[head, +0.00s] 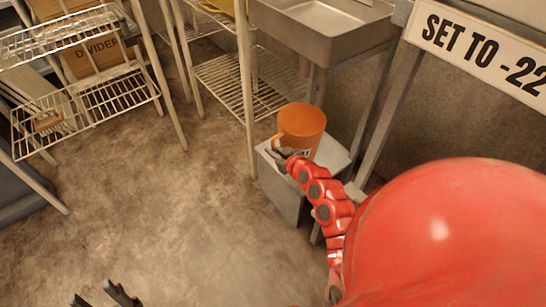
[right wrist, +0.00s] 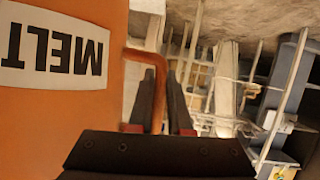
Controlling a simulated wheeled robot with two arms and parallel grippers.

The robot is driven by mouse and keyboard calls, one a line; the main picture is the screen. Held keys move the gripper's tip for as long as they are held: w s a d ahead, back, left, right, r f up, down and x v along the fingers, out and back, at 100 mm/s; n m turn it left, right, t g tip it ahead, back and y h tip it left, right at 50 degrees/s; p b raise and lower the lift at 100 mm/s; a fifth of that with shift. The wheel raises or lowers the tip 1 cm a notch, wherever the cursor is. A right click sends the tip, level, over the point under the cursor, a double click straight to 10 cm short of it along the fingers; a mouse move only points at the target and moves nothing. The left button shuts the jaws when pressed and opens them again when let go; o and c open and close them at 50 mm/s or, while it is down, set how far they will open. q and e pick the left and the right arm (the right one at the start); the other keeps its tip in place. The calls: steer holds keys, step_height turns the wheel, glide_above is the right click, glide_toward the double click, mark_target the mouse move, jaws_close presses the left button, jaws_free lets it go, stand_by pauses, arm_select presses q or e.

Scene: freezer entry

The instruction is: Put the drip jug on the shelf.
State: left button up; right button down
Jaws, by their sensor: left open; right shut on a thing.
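The drip jug (head: 302,122) is orange and upright, at or just above the pale top of a low grey stand; I cannot tell if it touches. In the right wrist view the jug (right wrist: 95,110) fills the left side, with an upside-down "MELT" label. My right gripper (head: 280,155) is shut on the jug's handle (right wrist: 150,58), on the jug's near left side. My left gripper (head: 106,293) is open and empty at the bottom edge of the head view, only its fingertips showing. A wire shelf (head: 225,80) is left of and behind the jug.
The low stand (head: 280,190) is under a steel sink (head: 320,30). A shelf post (head: 244,100) rises close to the jug's left. Another wire rack (head: 85,100) with a "DIVIDER" box (head: 92,52) stands at the far left. The floor (head: 150,210) between is clear.

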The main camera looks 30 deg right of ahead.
steer(key=f+b, duration=0.2)
steer(key=f, duration=0.1)
steer(key=shift+w+d+f, duration=0.15)
steer(key=shift+w+f, duration=0.05)
steer(key=shift+w, duration=0.15)
steer(key=shift+f, duration=0.1)
steer(key=c, duration=1.3)
jaws_free()
steer(key=shift+f, duration=0.1)
steer(key=o, duration=0.5)
steer(key=shift+c, duration=0.2)
